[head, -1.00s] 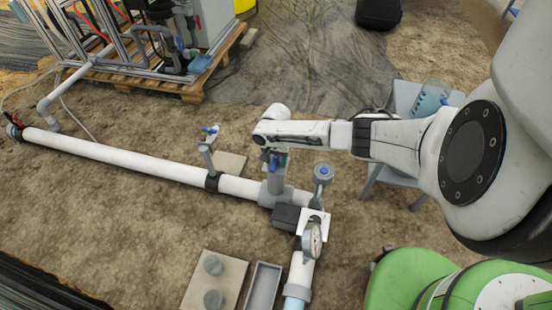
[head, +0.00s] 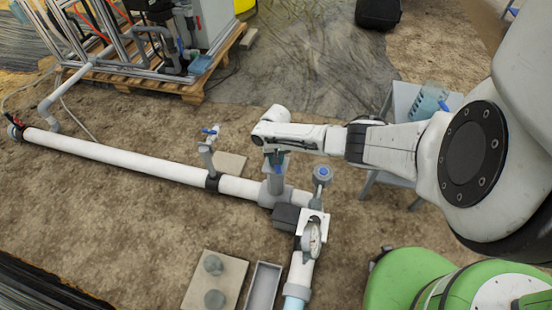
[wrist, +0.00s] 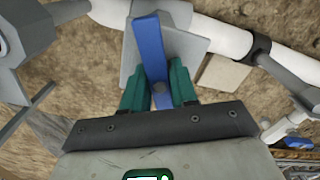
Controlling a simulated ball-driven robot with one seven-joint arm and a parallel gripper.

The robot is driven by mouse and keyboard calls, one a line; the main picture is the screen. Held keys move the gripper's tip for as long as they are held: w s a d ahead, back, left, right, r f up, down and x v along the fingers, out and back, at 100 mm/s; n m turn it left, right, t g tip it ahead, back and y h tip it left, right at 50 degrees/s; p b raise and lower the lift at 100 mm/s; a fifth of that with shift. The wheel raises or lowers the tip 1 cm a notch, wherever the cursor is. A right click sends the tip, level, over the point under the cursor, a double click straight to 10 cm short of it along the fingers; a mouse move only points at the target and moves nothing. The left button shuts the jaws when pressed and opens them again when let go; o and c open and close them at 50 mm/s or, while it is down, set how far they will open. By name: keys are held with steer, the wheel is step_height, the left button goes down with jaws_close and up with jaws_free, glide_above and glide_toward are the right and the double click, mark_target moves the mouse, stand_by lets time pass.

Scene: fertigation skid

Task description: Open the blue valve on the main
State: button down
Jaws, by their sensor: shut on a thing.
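The blue valve handle (wrist: 150,45) is a long flat lever, seen from above in the wrist view. My gripper (wrist: 158,92) has its teal fingers on either side of the lever and is shut on it. In the head view my gripper (head: 276,158) points down onto the grey valve riser (head: 276,182), which stands on the white main pipe (head: 120,153). There, my wrist and fingers hide most of the handle. The far end of the lever sticks out beyond my fingers in the wrist view.
A smaller riser with a blue handle (head: 210,130) stands left along the pipe. A blue-topped fitting (head: 322,172) stands close on the right, with a pressure gauge (head: 312,238) below. A grey stand (head: 400,105) is under my arm. Open soil lies left of the pipe.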

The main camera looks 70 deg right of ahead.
steer(key=n, duration=0.7)
steer(key=shift+s+a+f+p, duration=0.2)
steer(key=shift+a+f+p, duration=0.05)
steer(key=shift+f+p, duration=0.15)
steer(key=n, duration=0.7)
steer(key=shift+s, duration=0.1)
steer(key=c, duration=0.8)
jaws_free()
steer(key=shift+p, duration=0.3)
steer(key=r+p, duration=1)
steer(key=shift+w+d+r, duration=0.2)
steer(key=shift+r, duration=0.1)
